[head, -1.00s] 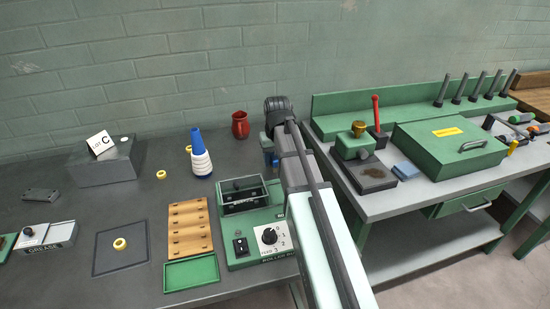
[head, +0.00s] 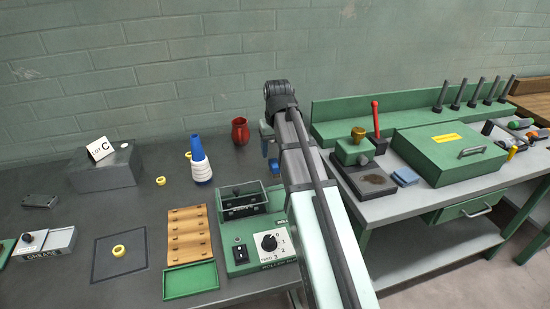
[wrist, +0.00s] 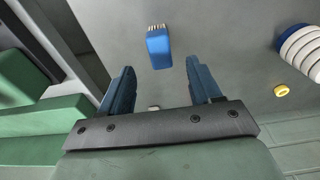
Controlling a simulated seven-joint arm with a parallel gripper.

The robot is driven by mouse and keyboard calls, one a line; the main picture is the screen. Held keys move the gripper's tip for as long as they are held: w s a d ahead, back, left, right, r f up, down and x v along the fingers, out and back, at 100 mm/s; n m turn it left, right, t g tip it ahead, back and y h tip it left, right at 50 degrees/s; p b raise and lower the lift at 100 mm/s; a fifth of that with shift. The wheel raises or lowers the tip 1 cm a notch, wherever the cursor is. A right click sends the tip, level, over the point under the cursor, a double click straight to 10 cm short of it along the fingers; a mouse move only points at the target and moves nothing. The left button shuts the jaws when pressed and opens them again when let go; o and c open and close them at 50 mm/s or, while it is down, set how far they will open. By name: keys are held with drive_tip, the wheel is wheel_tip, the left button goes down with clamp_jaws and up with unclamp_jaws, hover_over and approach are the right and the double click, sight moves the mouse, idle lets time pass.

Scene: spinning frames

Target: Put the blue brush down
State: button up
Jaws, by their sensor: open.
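The blue brush (wrist: 158,47) with pale bristles rests on the grey bench top in the wrist view. It lies just past my fingertips, in line with the gap between them, and neither finger touches it. In the head view a small blue part of the brush (head: 274,164) shows beside my arm; the arm hides some of the area. My gripper (wrist: 160,68) is open and empty, with a dark blue finger on each side. In the head view my gripper (head: 266,140) hangs above the bench, behind the green roller machine, partly hidden by my arm.
The green roller machine (head: 240,255) stands close in front. A blue and white cone (head: 201,165) and a red jug (head: 240,130) stand nearby. A wooden rack (head: 188,235) and green tray (head: 191,280) lie left of the machine. A second bench is at right.

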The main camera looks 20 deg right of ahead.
sight(276, 165)
drive_tip(key=shift+s+r, duration=0.15)
drive_tip(key=shift+r, duration=1.1)
drive_tip(key=shift+s+r, duration=0.15)
drive_tip(key=shift+r, duration=1.1)
